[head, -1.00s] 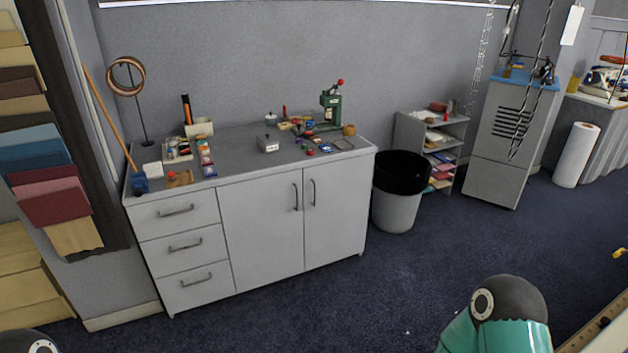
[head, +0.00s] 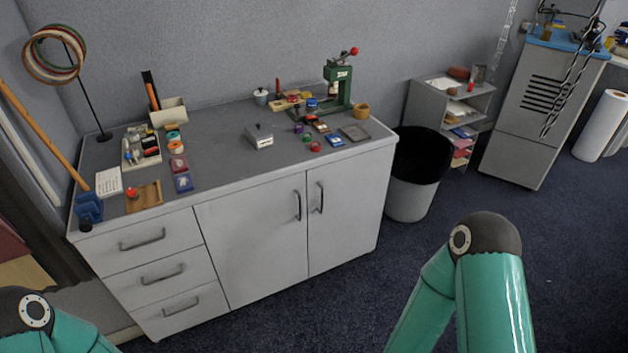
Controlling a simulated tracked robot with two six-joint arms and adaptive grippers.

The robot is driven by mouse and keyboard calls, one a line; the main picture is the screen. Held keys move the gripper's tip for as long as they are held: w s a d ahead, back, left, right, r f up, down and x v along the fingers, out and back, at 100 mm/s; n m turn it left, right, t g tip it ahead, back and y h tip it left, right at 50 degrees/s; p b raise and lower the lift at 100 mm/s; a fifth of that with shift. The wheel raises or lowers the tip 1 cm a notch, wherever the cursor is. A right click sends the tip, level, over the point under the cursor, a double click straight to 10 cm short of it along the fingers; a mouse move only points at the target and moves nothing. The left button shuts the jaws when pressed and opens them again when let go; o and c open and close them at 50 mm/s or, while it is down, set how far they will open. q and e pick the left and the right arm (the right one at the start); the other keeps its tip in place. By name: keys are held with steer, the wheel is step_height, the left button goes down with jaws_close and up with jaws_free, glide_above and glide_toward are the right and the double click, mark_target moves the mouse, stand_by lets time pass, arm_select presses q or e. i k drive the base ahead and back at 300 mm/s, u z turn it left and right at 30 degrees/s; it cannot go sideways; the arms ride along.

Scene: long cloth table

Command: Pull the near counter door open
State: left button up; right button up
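A grey counter (head: 220,180) stands against the wall, with two doors at its right and several drawers at its left. The left door (head: 253,245) and the right door (head: 345,220) are both shut flush with the front. The left door has a dark vertical handle (head: 298,205) near its right edge. The right door's handle (head: 320,197) stands close beside it. I cannot tell from this view which door is the near one. Green links of my two arms show at the bottom left and bottom right. Both grippers are out of view.
A bin with a black liner (head: 417,175) stands close to the counter's right end. A small shelf (head: 447,110) and a grey cabinet (head: 530,110) are beyond it. The countertop holds a green press (head: 338,85) and small items. The blue carpet (head: 300,315) before the doors is clear.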

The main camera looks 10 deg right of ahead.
mark_target(345, 198)
steer(key=u, duration=0.4)
steer(key=i, duration=0.35)
steer(key=z, duration=2.25)
steer(key=i, duration=0.75)
steer(key=z, duration=1)
steer(key=i, duration=0.2)
steer(key=u, duration=3.85)
steer(key=i, duration=0.5)
steer(key=z, duration=0.35)
steer(key=k, duration=0.2)
steer(key=u, duration=0.2)
